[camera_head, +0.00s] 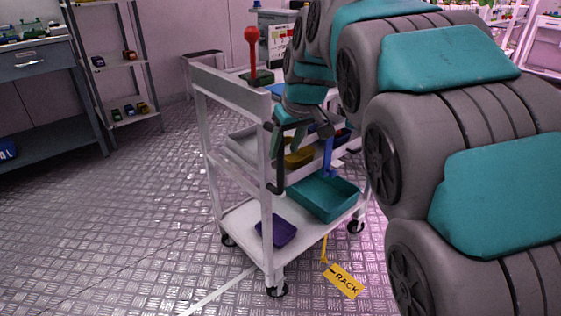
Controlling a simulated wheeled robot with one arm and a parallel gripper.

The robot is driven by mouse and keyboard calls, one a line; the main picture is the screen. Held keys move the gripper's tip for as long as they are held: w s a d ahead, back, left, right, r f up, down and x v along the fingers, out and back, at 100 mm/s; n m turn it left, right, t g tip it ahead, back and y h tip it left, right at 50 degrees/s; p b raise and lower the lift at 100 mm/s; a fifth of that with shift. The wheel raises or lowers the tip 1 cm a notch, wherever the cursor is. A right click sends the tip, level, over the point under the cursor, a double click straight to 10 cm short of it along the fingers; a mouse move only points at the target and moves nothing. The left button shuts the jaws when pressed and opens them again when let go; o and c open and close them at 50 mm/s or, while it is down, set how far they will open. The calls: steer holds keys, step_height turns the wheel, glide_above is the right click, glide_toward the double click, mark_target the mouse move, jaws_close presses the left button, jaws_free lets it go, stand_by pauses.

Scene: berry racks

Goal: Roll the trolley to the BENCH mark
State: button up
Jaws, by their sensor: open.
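The trolley (242,217) is a white three-tier cart on black casters, in the middle of the view. A dark handle (279,160) hangs along its near corner post. My gripper (300,130) is open at the trolley's near side, close to the top of this handle; my arm and wrist hide part of it, and I cannot tell whether it touches. A yellow floor label reading RACK (345,281) lies just right of the trolley's front caster. No BENCH label is readable in this view.
The trolley carries a teal bin (325,197), a purple box (275,231) and a red-knobbed upright (252,50). A grey workbench (40,73) and a shelf rack (125,65) stand at the back left. The metal floor left of the trolley is clear.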

mark_target(283, 156)
steer(key=x, duration=0.6)
steer(key=shift+d, duration=0.1)
jaws_close()
stand_by(1.2)
